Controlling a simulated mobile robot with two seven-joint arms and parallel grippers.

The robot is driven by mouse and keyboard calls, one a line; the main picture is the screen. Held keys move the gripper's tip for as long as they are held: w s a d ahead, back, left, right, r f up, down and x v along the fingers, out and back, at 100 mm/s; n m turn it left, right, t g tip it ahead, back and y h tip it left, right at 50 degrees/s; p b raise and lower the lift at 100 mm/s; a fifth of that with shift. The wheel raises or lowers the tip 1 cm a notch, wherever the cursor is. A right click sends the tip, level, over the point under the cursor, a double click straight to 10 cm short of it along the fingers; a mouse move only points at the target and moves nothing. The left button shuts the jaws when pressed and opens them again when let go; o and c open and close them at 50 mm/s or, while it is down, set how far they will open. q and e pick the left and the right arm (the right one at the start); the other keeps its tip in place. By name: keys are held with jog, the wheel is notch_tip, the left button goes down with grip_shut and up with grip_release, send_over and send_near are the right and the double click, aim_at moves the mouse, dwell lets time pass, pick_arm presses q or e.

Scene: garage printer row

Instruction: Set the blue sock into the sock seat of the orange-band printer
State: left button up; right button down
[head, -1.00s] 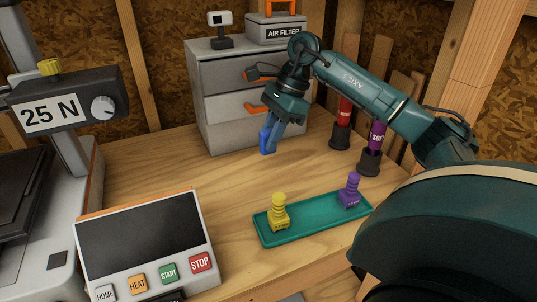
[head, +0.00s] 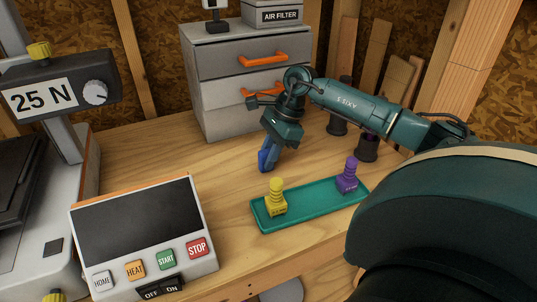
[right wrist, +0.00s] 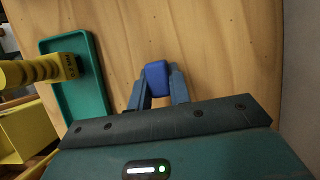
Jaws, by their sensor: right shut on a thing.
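My right gripper (head: 266,162) is shut on the blue sock (right wrist: 157,77), a small blue block-like piece between the fingertips in the right wrist view. In the head view the sock (head: 263,160) shows partly at the fingertips, above the table behind the teal tray. A yellow sock-like piece (head: 276,200) and a purple one (head: 347,177) stand upright on the teal tray (head: 312,206). At the left stands a grey machine with a 25 N box (head: 55,85); I cannot tell whether it is the orange-band printer. No sock seat is recognizable. My left gripper is out of view.
A control panel (head: 137,222) with HOME, HEAT, START and STOP buttons stands at the front left. A grey drawer cabinet (head: 210,75) with orange handles stands behind the gripper. Dark holders (head: 367,148) stand behind my right forearm. The wooden table between panel and cabinet is clear.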

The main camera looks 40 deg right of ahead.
jog(key=shift+f, duration=0.2)
jog(key=c, duration=1.3)
grip_release()
jog(key=v, duration=1.2)
jog(key=shift+r, duration=0.25)
